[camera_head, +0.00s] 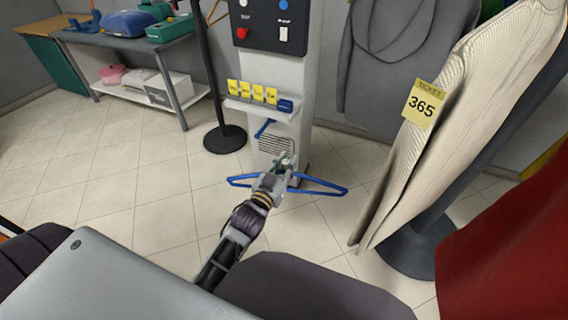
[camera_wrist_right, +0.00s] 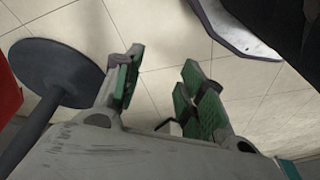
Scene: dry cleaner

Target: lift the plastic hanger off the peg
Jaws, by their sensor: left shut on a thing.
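The blue plastic hanger (camera_head: 343,190) is in the middle of the head view, in front of the lower part of a pale grey machine column. Its two ends stick out to either side of my left gripper (camera_head: 286,164), which is shut on its middle. The gripper hides the hanger's centre. I cannot make out the peg or whether the hook touches one. In the right wrist view my right gripper (camera_wrist_right: 163,88) is open, with green pads apart and nothing between them.
The grey column (camera_head: 310,100) has buttons and a ledge with yellow tags (camera_head: 258,94). A cream garment with ticket 365 (camera_head: 420,106) hangs at the right. A black post base (camera_head: 225,139) and a side table (camera_head: 130,45) stand left. The tiled floor at left is clear.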

